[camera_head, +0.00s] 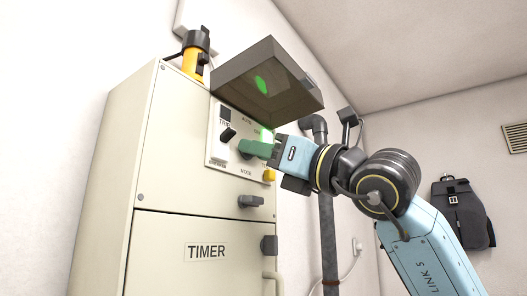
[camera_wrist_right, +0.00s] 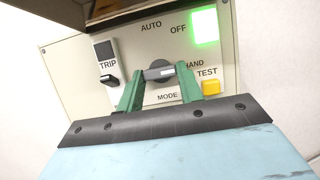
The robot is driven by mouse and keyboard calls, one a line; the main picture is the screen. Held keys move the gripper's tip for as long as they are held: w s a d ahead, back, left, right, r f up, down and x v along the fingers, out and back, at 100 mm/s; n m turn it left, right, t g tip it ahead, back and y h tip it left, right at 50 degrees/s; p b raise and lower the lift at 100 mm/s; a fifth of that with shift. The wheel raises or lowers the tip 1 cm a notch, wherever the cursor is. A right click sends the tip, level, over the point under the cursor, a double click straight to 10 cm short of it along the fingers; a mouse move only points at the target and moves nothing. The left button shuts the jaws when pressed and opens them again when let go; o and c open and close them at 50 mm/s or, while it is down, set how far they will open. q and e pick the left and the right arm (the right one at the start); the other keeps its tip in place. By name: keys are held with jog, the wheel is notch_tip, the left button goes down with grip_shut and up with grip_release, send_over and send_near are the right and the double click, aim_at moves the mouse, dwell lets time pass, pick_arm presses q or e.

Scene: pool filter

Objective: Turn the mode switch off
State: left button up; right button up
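The mode switch (camera_wrist_right: 160,72) is a dark grey knob on a pale panel (camera_wrist_right: 75,70). Its bar lies nearly level, its right end towards the HAND label; AUTO and OFF are printed above it. My right gripper (camera_head: 256,149) reaches the panel from the right in the head view and hides part of the switch. In the right wrist view its two green fingers stand apart, one on each side of the knob, close to its ends. I cannot tell whether they touch it. My left gripper is not in view.
A lit green lamp (camera_wrist_right: 205,27) is beside OFF. A black TRIP switch (camera_wrist_right: 107,77) and a yellow TEST button (camera_wrist_right: 211,87) flank the knob. A hinged cover (camera_head: 285,85) juts out above the panel. The grey pipe (camera_head: 328,235) stands right of the cabinet (camera_head: 165,170).

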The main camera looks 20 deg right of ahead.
jog(key=shift+c, duration=0.6)
jog(key=shift+n+y, duration=0.3)
jog(key=shift+n, duration=0.3)
jog(key=shift+w+d+r+n+g+y+p, duration=0.1)
jog(key=shift+n+g+y+p, duration=0.55)
jog(key=shift+n, duration=1.2)
jog(key=shift+w+d+r+n+g+y+p, duration=0.1)
jog(key=shift+n+g+y+p, duration=0.2)
jog(key=shift+n+g+p, duration=1.15)
jog(key=shift+d+r+n+g+y, duration=0.1)
jog(key=shift+n+g+y, duration=0.4)
jog(key=shift+n, duration=1.8)
jog(key=shift+f, duration=0.1)
jog(key=o, duration=1)
